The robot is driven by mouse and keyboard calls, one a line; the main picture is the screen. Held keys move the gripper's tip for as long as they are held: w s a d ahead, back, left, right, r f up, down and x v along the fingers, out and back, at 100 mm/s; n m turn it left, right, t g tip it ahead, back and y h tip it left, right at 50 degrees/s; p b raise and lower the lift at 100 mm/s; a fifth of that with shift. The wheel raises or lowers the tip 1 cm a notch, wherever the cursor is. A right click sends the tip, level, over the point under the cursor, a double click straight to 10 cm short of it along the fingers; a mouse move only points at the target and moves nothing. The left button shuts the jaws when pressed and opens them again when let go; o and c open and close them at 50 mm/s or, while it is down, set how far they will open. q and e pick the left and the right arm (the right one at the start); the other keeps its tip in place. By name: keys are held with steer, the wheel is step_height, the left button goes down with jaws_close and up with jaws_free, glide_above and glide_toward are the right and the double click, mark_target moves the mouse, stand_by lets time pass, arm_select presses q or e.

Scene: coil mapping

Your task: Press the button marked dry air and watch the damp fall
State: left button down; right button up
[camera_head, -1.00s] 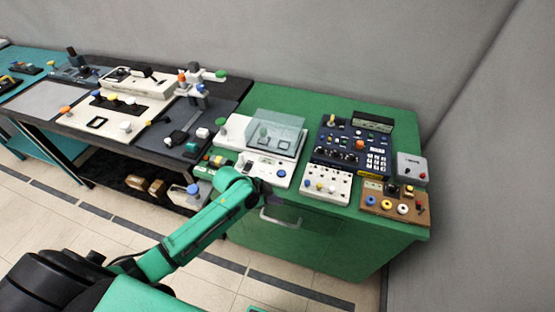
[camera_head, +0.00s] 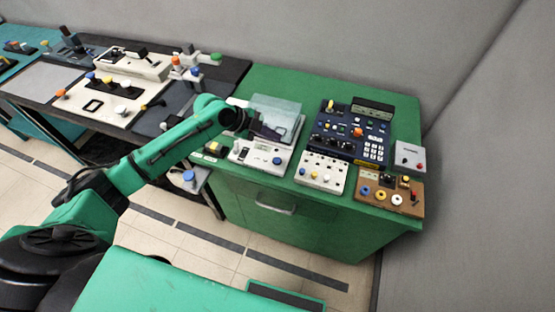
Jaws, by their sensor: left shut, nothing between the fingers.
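My left arm reaches in from the left, and its shut, empty gripper (camera_head: 268,133) is over the white device (camera_head: 246,155) on the green cabinet. The gripper is in front of the clear box (camera_head: 277,109) on that device, and I cannot tell whether they touch. A blue round button (camera_head: 277,160) shows on the device's front right, below the gripper. The arm and gripper hide part of the device's left and back. Labels are too small to read, so I cannot tell which button is marked dry air. My right gripper is not in view.
On the green cabinet (camera_head: 330,204) stand a dark blue keypad panel (camera_head: 345,146), a white knob panel (camera_head: 322,171), a brown button board (camera_head: 382,201) and a grey box (camera_head: 410,156). A dark bench (camera_head: 135,132) with more devices stands left. A grey wall is behind.

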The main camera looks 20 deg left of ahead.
mark_target(274, 160)
arm_select(q)
step_height(274, 160, down, 8)
steer(key=b, duration=0.6)
steer(key=shift+a+f+b, duration=0.1)
steer(key=shift+f+b, duration=0.2)
steer(key=shift+f, duration=0.1)
stand_by(1.3)
steer(key=shift+f+b, duration=0.4)
steer(key=shift+b, duration=0.05)
steer(key=shift+s+f+b, duration=0.1)
steer(key=shift+f+b, duration=0.3)
stand_by(0.4)
steer(key=shift+r, duration=0.1)
steer(key=shift+r+p, duration=0.6)
steer(key=shift+r, duration=0.15)
